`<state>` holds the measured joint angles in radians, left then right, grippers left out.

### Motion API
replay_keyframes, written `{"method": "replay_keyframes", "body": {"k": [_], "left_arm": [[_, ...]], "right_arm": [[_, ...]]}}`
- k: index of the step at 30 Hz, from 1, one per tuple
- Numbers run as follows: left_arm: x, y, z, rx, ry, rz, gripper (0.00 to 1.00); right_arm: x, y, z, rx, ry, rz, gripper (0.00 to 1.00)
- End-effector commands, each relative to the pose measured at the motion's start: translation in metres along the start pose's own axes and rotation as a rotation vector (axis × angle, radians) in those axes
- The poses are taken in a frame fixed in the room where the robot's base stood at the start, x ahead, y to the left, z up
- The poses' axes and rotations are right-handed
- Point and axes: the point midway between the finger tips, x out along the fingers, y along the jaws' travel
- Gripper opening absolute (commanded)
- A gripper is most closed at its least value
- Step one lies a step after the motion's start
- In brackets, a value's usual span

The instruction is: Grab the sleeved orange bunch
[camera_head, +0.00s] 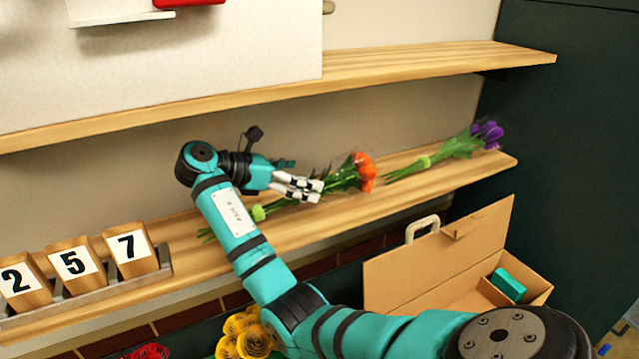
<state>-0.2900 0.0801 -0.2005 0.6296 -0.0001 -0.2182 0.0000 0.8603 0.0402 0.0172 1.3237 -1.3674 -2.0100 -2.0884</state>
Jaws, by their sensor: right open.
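The sleeved orange bunch (362,172) lies on its side on the lower wooden shelf, its orange blooms to the right and its green stems to the left. A clear sleeve seems to wrap it, with a light green tie (258,213) round the stems. My right gripper (308,190) is open at the middle of the bunch, over its stems and leaves. The fingers hide part of the bunch, and I cannot tell whether they touch it. My left gripper is not in view.
A purple bunch (480,137) lies to the right on the same shelf (420,200). Number blocks (131,250) stand in a rack at left. An upper shelf (400,72) runs above. Below are an open cardboard box (410,275) and yellow flowers (250,340).

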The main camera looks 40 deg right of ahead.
Motion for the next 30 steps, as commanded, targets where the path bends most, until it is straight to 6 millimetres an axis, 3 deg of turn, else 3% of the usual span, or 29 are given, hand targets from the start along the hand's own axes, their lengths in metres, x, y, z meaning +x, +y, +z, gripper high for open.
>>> {"method": "replay_keyframes", "body": {"k": [12, 20, 30], "left_arm": [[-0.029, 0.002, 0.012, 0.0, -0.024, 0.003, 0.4], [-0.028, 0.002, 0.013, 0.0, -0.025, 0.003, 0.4], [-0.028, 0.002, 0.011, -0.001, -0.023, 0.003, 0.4]], "right_arm": [[0.049, -0.001, -0.001, 0.0, -0.001, -0.002, 1.0], [0.053, -0.001, -0.003, 0.0, 0.0, 0.0, 1.0], [0.052, -0.001, -0.003, 0.0, 0.0, 0.0, 0.58]]}}
